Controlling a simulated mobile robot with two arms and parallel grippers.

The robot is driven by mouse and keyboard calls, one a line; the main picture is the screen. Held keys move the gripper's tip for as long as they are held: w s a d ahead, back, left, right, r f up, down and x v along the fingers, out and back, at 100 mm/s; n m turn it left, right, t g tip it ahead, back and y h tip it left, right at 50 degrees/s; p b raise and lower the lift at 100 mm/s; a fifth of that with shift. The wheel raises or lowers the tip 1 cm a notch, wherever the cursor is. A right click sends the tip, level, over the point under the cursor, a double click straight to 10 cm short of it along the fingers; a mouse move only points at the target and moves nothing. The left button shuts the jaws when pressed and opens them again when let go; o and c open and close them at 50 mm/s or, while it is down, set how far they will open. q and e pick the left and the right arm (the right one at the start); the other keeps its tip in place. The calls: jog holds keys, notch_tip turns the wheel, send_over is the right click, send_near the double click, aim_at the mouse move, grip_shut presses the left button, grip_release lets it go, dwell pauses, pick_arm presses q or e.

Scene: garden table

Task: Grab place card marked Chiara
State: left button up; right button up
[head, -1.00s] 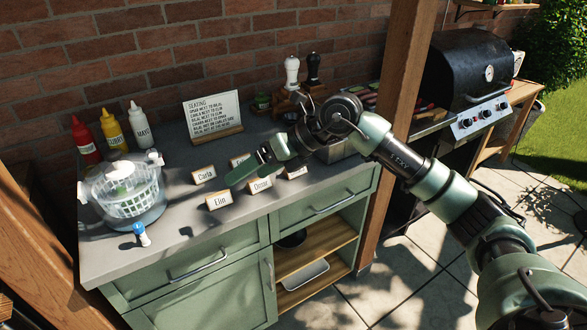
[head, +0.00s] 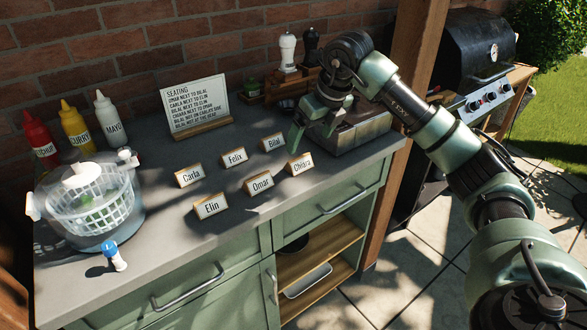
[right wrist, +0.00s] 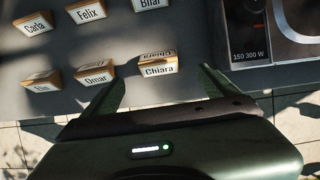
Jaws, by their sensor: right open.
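The place card marked Chiara (head: 300,163) stands at the right end of the front row of cards on the grey counter. In the right wrist view the Chiara card (right wrist: 158,69) sits just ahead of and between the two spread fingers. My right gripper (head: 310,130) is open and empty, its fingers pointing down above and behind the card in the head view; the right wrist view shows its fingers (right wrist: 160,85) too. I cannot see any contact with the card. My left gripper is in neither current view.
Other cards stand close by: Omar (head: 260,182), Elin (head: 210,206), Bilal (head: 271,143), Felix (head: 234,157) and Carla (head: 189,175). A seating sign (head: 197,108) stands behind them. A salad spinner (head: 92,205) stands at left.

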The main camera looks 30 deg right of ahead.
aim_at(299, 158)
jog(key=x, duration=0.3)
jog(key=shift+w, duration=0.3)
jog(key=shift+w+a+f, duration=0.1)
jog(key=shift+w+f, duration=0.05)
jog(key=shift+f, duration=0.55)
jog(key=x, duration=0.4)
jog(key=shift+w+a+f+p, duration=0.2)
jog(key=shift+f+p, duration=0.1)
jog(key=shift+p, duration=0.05)
jog(key=c, duration=1.4)
